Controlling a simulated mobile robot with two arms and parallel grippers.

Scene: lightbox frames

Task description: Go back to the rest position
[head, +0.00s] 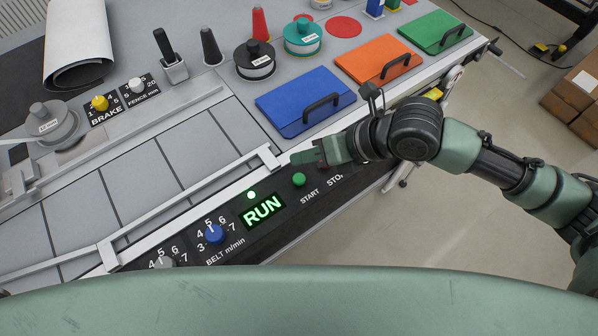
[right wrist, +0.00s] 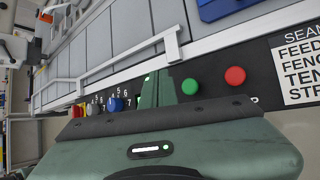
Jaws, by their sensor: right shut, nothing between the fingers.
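My right gripper (head: 297,158) is over the front control panel, reaching in from the right. Its fingers are shut with nothing between them. In the right wrist view the closed green fingers (right wrist: 166,88) point at the panel, just left of the green START button (right wrist: 190,86). The red STOP button (right wrist: 235,76) is farther right there. In the head view the START button (head: 299,180) shows just below the fingertips, and the arm largely hides the STOP button. The display (head: 262,212) reads RUN in lit green. My left gripper is not in view.
A metal guide rail (head: 190,199) runs along the panel's back edge, close to the gripper. Blue (head: 305,101), orange (head: 378,61) and green (head: 435,32) handled panels lie behind. A blue knob (head: 214,234) is on the panel. Open floor (head: 500,110) lies right of the machine.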

